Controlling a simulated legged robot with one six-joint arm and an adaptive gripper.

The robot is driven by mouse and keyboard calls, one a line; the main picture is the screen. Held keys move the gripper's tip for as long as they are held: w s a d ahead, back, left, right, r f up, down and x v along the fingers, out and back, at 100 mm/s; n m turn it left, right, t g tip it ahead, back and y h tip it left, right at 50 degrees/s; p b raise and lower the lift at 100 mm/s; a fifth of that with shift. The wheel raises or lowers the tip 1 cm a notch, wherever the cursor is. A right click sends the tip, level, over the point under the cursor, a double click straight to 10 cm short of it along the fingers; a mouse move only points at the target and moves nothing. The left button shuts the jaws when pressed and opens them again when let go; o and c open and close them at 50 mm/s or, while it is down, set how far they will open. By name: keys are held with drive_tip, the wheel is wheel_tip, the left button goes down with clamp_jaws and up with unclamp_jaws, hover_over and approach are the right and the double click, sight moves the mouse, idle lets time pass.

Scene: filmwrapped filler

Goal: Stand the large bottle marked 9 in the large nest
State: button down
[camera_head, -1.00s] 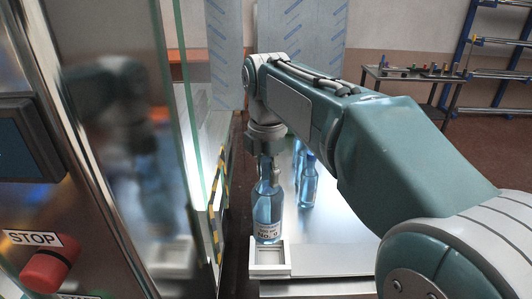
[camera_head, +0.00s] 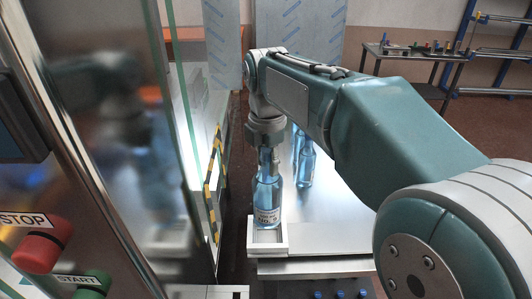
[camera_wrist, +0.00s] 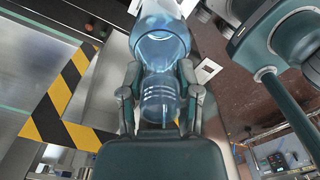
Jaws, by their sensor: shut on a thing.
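My gripper (camera_head: 268,158) points down and is shut on the neck of a clear blue bottle (camera_head: 266,196). The bottle hangs upright with a white label starting "NO."; its digit is too small to read surely. In the wrist view the bottle (camera_wrist: 159,48) lies between both fingers (camera_wrist: 160,90). A white square nest (camera_head: 280,243) is at the near left corner of the pale table. The bottle's base covers the nest's back part in the head view; I cannot tell whether it touches.
More blue bottles (camera_head: 305,165) stand on the table (camera_head: 325,215) right behind the held one. A glass door (camera_head: 198,170) with a yellow-black striped edge (camera_head: 212,185) is close on the left. Red STOP (camera_head: 42,244) and green START (camera_head: 92,282) buttons are at lower left.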

sight(267, 184)
drive_tip(key=shift+f, duration=3.15)
idle(0.9)
drive_tip(key=shift+c, duration=1.1)
unclamp_jaws()
drive_tip(key=shift+s+f, duration=0.1)
wheel_tip(267, 184, up, 12)
drive_tip(key=shift+a, duration=0.1)
